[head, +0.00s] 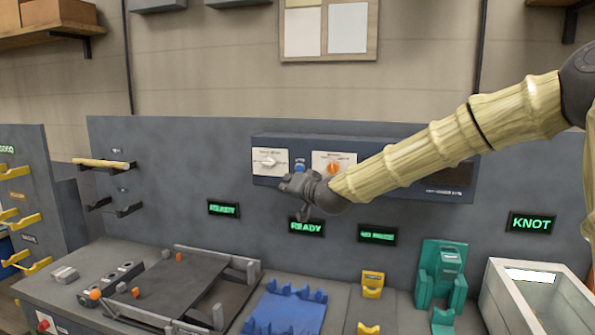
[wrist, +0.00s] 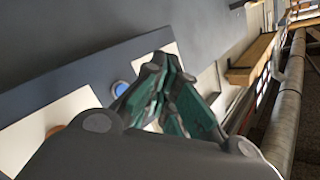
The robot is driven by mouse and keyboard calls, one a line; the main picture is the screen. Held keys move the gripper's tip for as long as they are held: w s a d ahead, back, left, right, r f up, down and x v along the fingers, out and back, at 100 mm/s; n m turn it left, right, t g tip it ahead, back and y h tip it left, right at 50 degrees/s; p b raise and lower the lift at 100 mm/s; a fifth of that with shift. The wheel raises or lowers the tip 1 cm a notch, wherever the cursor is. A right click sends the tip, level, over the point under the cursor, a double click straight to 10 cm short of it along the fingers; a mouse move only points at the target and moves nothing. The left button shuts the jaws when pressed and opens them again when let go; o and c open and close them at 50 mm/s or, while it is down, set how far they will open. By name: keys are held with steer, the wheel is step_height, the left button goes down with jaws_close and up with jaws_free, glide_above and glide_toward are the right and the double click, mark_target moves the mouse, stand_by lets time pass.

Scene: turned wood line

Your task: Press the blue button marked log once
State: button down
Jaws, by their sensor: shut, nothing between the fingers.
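The blue button (head: 300,167) sits on the dark blue control panel (head: 290,146), between two white plates. The gripper partly covers its lower edge in the head view. The button also shows as a blue disc with a pale ring in the wrist view (wrist: 120,88), just left of my fingertips. My gripper (head: 286,183) is shut and empty, just below and left of the button in the head view; its teal fingers (wrist: 158,66) are together in the wrist view. I cannot tell whether the fingertips touch the panel. The button's marking is too small to read.
A white knob (head: 268,161) is left of the button and an orange knob (head: 334,168) right. Green displays (head: 306,227) line the wall below. A wooden rod (head: 102,163) rests on brackets at left. The bench holds a dark fixture (head: 180,290) and a white bin (head: 497,290).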

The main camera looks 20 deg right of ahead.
mark_target(299, 168)
steer(key=w+d, duration=0.3)
steer(key=w, duration=0.1)
steer(key=shift+w+d+r, duration=0.1)
steer(key=shift+d+r, duration=0.2)
stand_by(0.3)
steer(key=shift+r, duration=0.1)
steer(key=shift+w, duration=0.1)
stand_by(1.0)
steer(key=shift+w+d, duration=0.2)
steer(key=shift+w+d+b, duration=0.2)
steer(key=shift+w+b, duration=0.1)
stand_by(1.0)
steer(key=shift+s, duration=0.1)
steer(key=shift+s+a, duration=0.45)
steer(key=shift+s, duration=0.1)
